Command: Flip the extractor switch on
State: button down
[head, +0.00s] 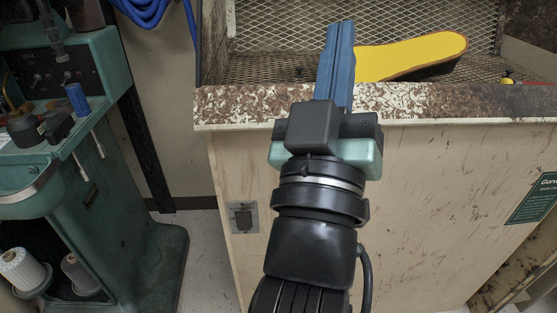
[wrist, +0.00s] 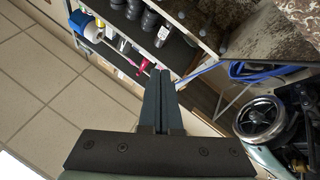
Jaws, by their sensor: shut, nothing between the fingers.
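A small switch plate (head: 243,217) with a dark switch is set in the pale wooden front of the bench, at its left end in the head view. It is too small to tell which way the switch is set. My gripper (head: 341,28) is shut and empty, with its blue fingers pointing away over the bench edge. It is above and to the right of the switch, apart from it. The shut fingers (wrist: 161,75) also show in the wrist view, where I cannot make out the switch.
A yellow sole (head: 415,57) lies on the bench behind the speckled front edge (head: 440,101). A green machine (head: 105,200) stands at the left, with a floor gap between. The wrist view shows a shelf of spools and bottles (wrist: 150,25), a handwheel (wrist: 260,118) and tiled floor.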

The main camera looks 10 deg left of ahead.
aim_at(244, 229)
jog(key=w+a+f+n+g+y+p, duration=0.1)
jog(key=a+f+n+g, duration=0.15)
jog(key=f, duration=0.35)
jog(key=w+a+f+n+g+p, duration=0.1)
jog(key=w+f+n, duration=0.15)
jog(key=f, duration=0.45)
jog(key=s+a+f+n+g+y+p, duration=0.1)
jog(key=s+f+n, duration=0.5)
jog(key=f, duration=0.6)
jog(key=s+a+f+n+g+y+p, duration=0.2)
jog(key=s+a+f+n+g+p, duration=0.1)
jog(key=f, duration=0.9)
jog(key=s+a+n+g, duration=0.1)
jog(key=s+a+n, duration=0.1)
jog(key=s+n, duration=0.1)
jog(key=shift+s+a+f+y, duration=0.2)
jog(key=shift+a+f+y, duration=0.1)
jog(key=shift+a+f, duration=0.05)
jog(key=b+x, duration=0.2)
jog(key=x, duration=1.2)
jog(key=shift+f, duration=0.1)
